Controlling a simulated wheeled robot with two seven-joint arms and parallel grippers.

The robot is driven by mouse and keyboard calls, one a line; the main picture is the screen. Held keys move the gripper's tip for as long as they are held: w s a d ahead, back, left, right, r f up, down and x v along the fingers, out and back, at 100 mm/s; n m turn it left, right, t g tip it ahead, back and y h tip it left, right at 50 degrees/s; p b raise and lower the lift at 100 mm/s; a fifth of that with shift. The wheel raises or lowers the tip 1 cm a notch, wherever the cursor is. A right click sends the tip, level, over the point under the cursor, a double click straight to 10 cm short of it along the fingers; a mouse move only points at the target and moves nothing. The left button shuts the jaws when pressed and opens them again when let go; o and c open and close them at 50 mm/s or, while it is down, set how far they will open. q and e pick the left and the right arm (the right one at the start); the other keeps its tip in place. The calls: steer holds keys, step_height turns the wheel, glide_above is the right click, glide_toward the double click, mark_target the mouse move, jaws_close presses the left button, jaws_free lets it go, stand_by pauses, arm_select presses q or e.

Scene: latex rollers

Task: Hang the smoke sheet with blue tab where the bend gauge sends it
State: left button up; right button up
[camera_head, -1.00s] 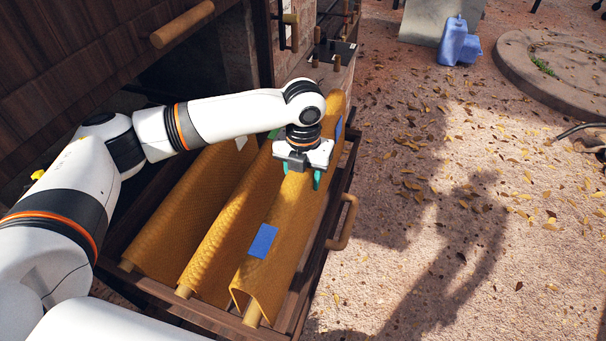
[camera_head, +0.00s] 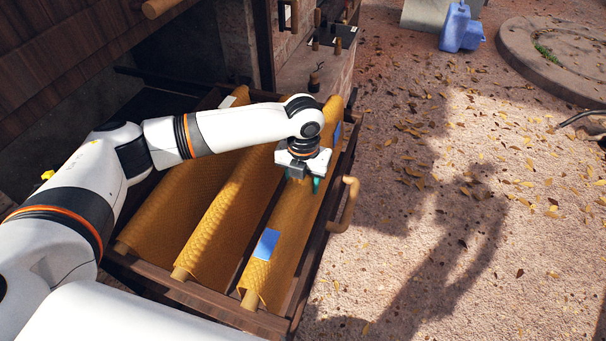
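The smoke sheet with blue tab is a tan textured sheet (camera_head: 284,222) draped over the rightmost rod of the pull-out rack. A blue tab (camera_head: 266,243) shows near its front end, and another blue patch (camera_head: 338,131) near its far end. My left gripper (camera_head: 303,181) points down on this sheet between the two blue patches. My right gripper is out of view. I cannot identify a bend gauge with certainty.
Two more tan sheets hang on the rack's middle (camera_head: 222,222) and left (camera_head: 180,208) rods. The wooden rack (camera_head: 200,301) has a handle (camera_head: 346,204) on its right. A brick ledge (camera_head: 318,78) stands behind.

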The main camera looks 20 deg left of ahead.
arm_select(q)
steer(key=shift+f+b, duration=0.7)
steer(key=shift+f, duration=1.25)
steer(key=o, duration=1.5)
step_height(320, 180, up, 11)
steer(key=shift+r+b, duration=0.15)
steer(key=shift+b, duration=1.05)
steer(key=shift+r, duration=0.45)
